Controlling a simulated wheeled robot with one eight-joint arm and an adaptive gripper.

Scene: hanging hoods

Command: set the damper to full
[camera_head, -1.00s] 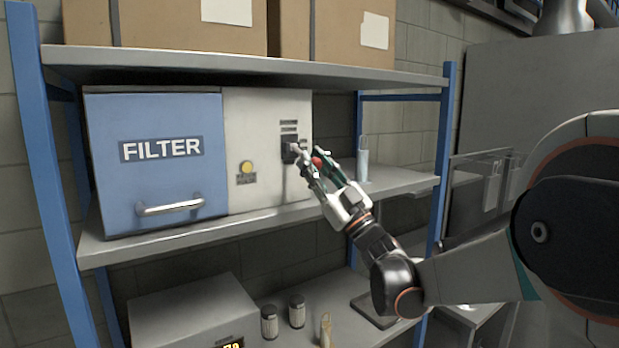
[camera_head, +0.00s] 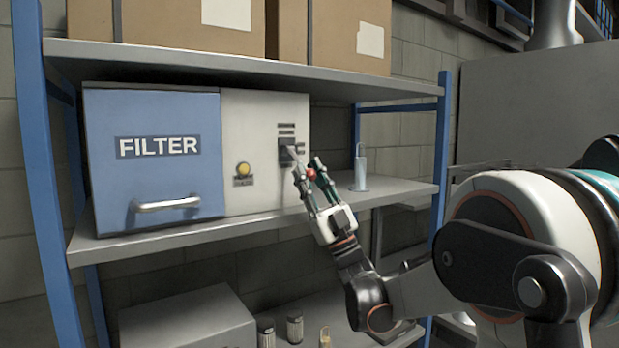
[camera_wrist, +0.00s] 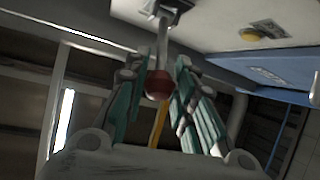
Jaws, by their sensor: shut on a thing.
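A lever with a red ball knob (camera_head: 311,174) stands out from a dark slotted plate (camera_head: 287,150) on the white panel of the filter box (camera_head: 262,120). I take this lever to be the damper control. Its marks are too small to read. My gripper (camera_head: 307,170) is at the lever's outer end, its two fingers on either side of the knob, shut on it. In the wrist view the red knob (camera_wrist: 158,85) sits between the fingers (camera_wrist: 161,72), with the grey lever (camera_wrist: 160,38) running from it up to the panel. The fingers partly hide the lever in the head view.
The box's blue FILTER door (camera_head: 155,170) with a bar handle is to the left, beside a yellow button (camera_head: 243,169). A clear cylinder (camera_head: 360,168) stands on the shelf (camera_head: 400,190) right of my gripper. Cardboard boxes (camera_head: 170,20) sit on the shelf above.

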